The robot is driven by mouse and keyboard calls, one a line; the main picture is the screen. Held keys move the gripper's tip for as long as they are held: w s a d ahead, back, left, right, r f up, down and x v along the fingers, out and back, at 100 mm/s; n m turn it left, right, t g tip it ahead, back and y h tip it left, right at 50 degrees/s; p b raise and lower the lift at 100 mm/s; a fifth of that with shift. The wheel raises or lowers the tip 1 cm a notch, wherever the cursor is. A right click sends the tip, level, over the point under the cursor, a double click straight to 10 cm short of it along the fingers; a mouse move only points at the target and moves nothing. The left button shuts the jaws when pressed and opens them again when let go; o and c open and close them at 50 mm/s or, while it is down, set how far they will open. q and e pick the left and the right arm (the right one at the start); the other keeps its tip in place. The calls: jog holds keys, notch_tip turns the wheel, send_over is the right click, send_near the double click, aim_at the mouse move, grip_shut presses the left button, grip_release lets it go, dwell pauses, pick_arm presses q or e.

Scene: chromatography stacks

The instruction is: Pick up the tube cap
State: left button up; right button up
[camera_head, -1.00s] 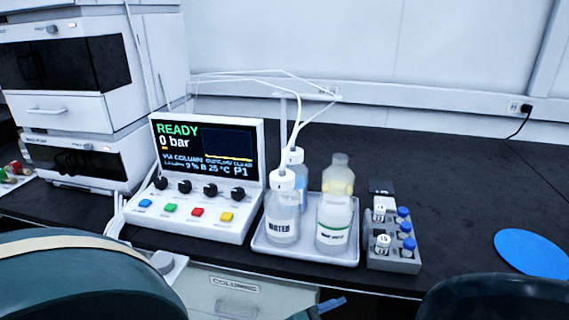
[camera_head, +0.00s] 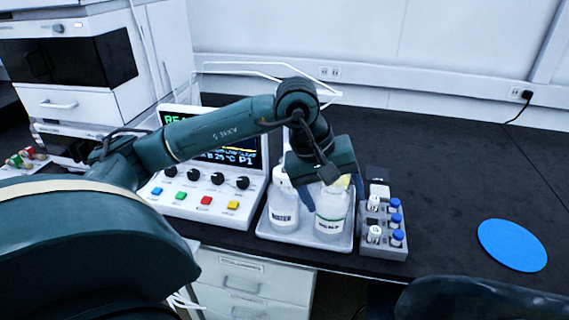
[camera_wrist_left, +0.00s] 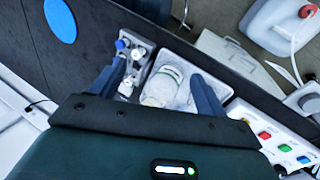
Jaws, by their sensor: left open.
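My left gripper (camera_head: 325,178) is open above the bottles on the grey tray (camera_head: 335,247); its fingertips are hard to make out in the head view. In the left wrist view its two fingers (camera_wrist_left: 158,72) spread either side of a clear bottle with a green band (camera_wrist_left: 163,88), apparently empty. The bottle with the green-banded label (camera_head: 333,212) stands at the tray's right. The WATER bottle (camera_head: 284,212) stands left of it; its white cap (camera_head: 281,178), which had tubing, is partly hidden by the gripper. I cannot tell which cap is the tube cap. My right gripper is not in view.
A grey rack (camera_head: 385,247) with blue- and white-capped vials stands close right of the tray. The control panel (camera_head: 205,210) with coloured buttons stands left. A blue disc (camera_head: 512,245) lies far right. The bench between rack and disc is clear.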

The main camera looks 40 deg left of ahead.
pick_arm(q)
jog(key=w+a+r+y, duration=0.1)
jog(key=a+r+y, duration=0.45)
jog(key=a, duration=0.65)
send_over(284, 174)
jog(key=s+d, duration=0.1)
jog(key=shift+t, duration=0.3)
notch_tip(284, 174, down, 6)
jog(key=shift+r+p, duration=0.1)
jog(key=shift+p, duration=0.3)
jog(key=x, duration=0.4)
jog(key=shift+a+f+p, duration=0.1)
jog(key=shift+f+p, duration=0.2)
jog(key=shift+p, duration=0.1)
jog(key=shift+w+f, duration=0.1)
jog(key=shift+f, duration=0.25)
jog(key=shift+a+f, duration=0.1)
jog(key=c, duration=1.1)
